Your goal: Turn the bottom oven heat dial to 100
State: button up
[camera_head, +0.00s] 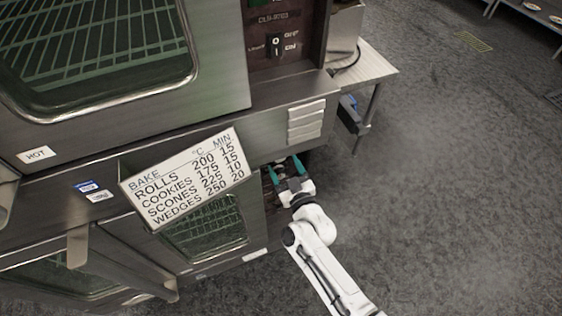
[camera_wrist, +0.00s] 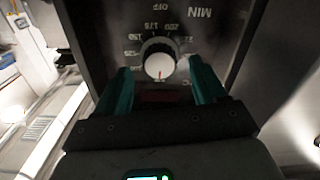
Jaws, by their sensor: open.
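The heat dial (camera_wrist: 159,62) shows in the wrist view as a round white knob with a dark rim on a dark panel. A short red mark on its face points down in the picture. Upside-down markings ring it, with OFF above it. My gripper (camera_wrist: 160,68) is open, with one teal finger on each side of the dial's lower part; I cannot tell whether they touch it. In the head view my gripper (camera_head: 285,166) is at the right end of the bottom oven (camera_head: 258,222), and the dial is hidden there.
A bake-times card (camera_head: 187,178) hangs in front of the bottom oven, left of my gripper. The upper oven (camera_head: 215,60) has a switch panel (camera_head: 285,40) at its right. A metal table (camera_head: 377,70) stands at the back right. Grey floor (camera_head: 450,180) is clear to the right.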

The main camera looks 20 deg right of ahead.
aim_at(281, 161)
jog(key=w, duration=0.3)
jog(key=shift+b, duration=0.35)
jog(key=c, duration=0.8)
jog(key=shift+c, duration=0.2)
jog(key=shift+m, duration=0.3)
jog(key=m, duration=0.5)
jog(key=m+b, duration=0.1)
jog(key=m, duration=0.5)
